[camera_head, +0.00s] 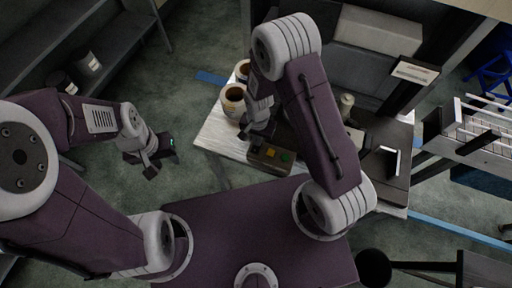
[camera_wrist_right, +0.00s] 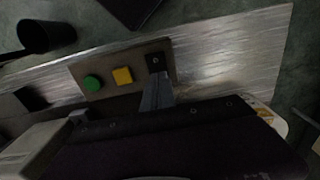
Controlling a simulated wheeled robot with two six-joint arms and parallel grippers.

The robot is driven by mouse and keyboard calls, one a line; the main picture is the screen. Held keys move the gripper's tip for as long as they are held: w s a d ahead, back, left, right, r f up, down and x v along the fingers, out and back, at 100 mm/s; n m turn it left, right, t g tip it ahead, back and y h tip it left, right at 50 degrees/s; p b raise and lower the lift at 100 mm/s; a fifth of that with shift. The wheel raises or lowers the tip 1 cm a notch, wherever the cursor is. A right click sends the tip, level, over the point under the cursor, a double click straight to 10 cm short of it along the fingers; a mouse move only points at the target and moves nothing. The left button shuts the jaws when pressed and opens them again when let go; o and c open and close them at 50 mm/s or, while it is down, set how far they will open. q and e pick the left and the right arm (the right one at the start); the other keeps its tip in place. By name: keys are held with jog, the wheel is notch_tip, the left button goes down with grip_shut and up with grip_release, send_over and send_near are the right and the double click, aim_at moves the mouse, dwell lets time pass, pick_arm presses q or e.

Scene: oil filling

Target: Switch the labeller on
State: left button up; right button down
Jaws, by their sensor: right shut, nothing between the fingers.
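A control box (camera_head: 270,158) sits near the front edge of the silver-topped table. In the right wrist view its panel carries a green button (camera_wrist_right: 92,83), a yellow button (camera_wrist_right: 122,76) and a black square switch (camera_wrist_right: 156,62) with a small pale mark. My right gripper (camera_wrist_right: 156,88) is shut and empty. Its tips are at the panel's edge beside the black switch; I cannot tell whether they touch. In the head view my right gripper (camera_head: 252,128) hides part of the box. My left gripper (camera_head: 155,158) hangs over the floor to the left, away from the table.
Two pale rolls or jars (camera_head: 233,97) stand on the table (camera_head: 213,137) left of my right gripper. Dark machine parts (camera_head: 340,68) rise behind. A rack (camera_head: 485,125) stands at the right, grey shelving (camera_head: 115,45) at the upper left. Floor around my left gripper is clear.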

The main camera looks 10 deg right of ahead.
jog(key=shift+f, duration=0.1)
notch_tip(320, 180, up, 7)
jog(key=p, duration=0.6)
jog(key=shift+f, duration=0.1)
dwell(0.4)
